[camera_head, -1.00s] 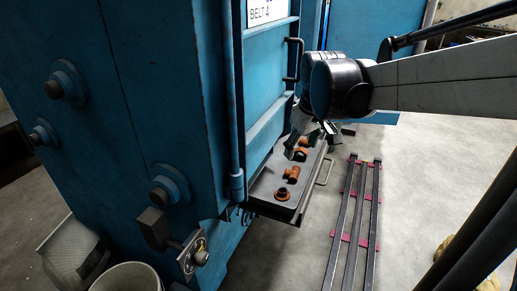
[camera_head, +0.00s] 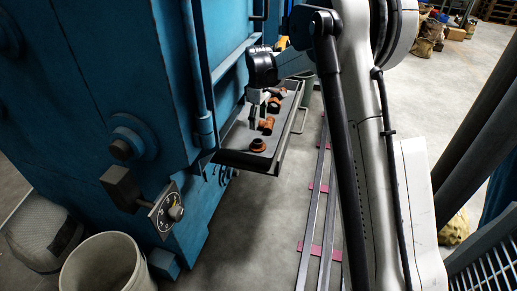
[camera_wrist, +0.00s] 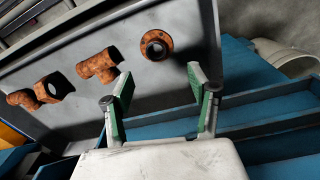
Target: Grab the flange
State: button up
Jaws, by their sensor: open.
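The flange (camera_head: 258,145) is a round, rusty orange ring with a central hole. It lies on the grey tray at the end nearest the head camera. In the wrist view the flange (camera_wrist: 157,45) is just beyond my gripper (camera_wrist: 160,78), roughly centred between its two green-padded fingers. My gripper is open, with nothing between the fingers. In the head view my gripper (camera_head: 254,118) is above the tray, close to the flange. Whether a finger touches the flange cannot be told.
Two rusty pipe fittings (camera_wrist: 99,65) (camera_wrist: 55,87) lie in a row beside the flange on the tray (camera_wrist: 205,45). The blue machine (camera_head: 80,90) borders the tray on the left. A white bucket (camera_head: 108,265) stands below.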

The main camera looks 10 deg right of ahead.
jog(key=b, duration=0.1)
send_over(259, 141)
jog(key=shift+n, duration=0.3)
jog(key=f, duration=0.5)
jog(key=shift+w+a, duration=0.35)
notch_tip(259, 141, down, 2)
jog(key=shift+f+b, duration=0.15)
jog(key=shift+b, duration=0.2)
jog(key=shift+s+d+f+b, duration=0.2)
jog(key=shift+f+b, duration=0.35)
jog(key=shift+f, duration=0.75)
jog(key=shift+s+d+f+b, duration=0.15)
jog(key=shift+f+b, duration=0.35)
jog(key=shift+f, duration=0.8)
jog(key=shift+a, duration=0.1)
jog(key=shift+c, duration=0.5)
grip_shut()
